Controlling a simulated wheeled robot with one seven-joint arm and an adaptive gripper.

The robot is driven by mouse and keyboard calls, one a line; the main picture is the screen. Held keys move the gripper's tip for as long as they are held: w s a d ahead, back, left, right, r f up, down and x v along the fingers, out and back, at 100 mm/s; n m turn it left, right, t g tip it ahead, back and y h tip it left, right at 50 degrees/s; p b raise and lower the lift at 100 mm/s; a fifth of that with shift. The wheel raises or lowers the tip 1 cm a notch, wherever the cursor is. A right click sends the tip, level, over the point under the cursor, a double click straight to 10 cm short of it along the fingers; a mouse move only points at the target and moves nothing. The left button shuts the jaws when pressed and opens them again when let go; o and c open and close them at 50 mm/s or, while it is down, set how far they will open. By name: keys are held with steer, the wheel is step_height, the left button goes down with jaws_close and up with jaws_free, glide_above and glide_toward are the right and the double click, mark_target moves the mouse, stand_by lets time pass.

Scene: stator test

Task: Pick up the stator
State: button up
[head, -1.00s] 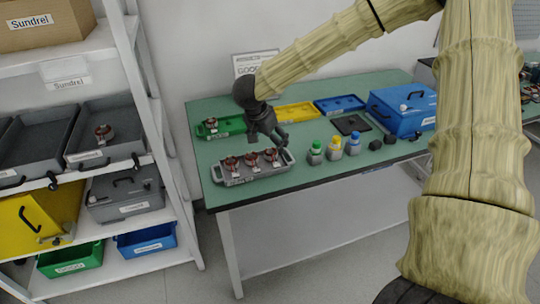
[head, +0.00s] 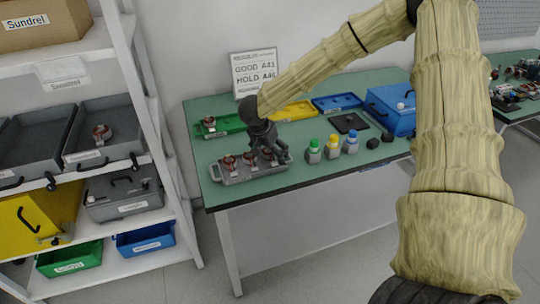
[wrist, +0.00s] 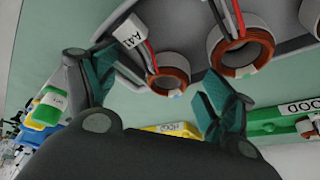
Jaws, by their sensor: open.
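A grey tray (head: 240,178) on the green table holds three copper-and-white stators in a row, at left (head: 229,163), middle (head: 250,160) and right (head: 270,156). My gripper (head: 268,150) is over the tray's right end and partly hides the stators there. In the wrist view my gripper (wrist: 158,70) is open, its two teal-padded fingers apart. A stator with a white A41 tag (wrist: 166,80) shows between the fingertips; I cannot tell whether they touch it. A second stator (wrist: 240,50) is beside it, and a third (wrist: 312,15) is cut off by the frame edge.
A green bin (head: 218,126), yellow bin (head: 292,110) and blue bin (head: 337,103) lie behind the tray. Several colour-capped bottles (head: 332,148) stand to its right, near a blue case (head: 392,108). A shelf rack (head: 130,60) stands at left; a sign (head: 253,72) is behind.

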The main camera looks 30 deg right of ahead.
steer(key=c, duration=1.5)
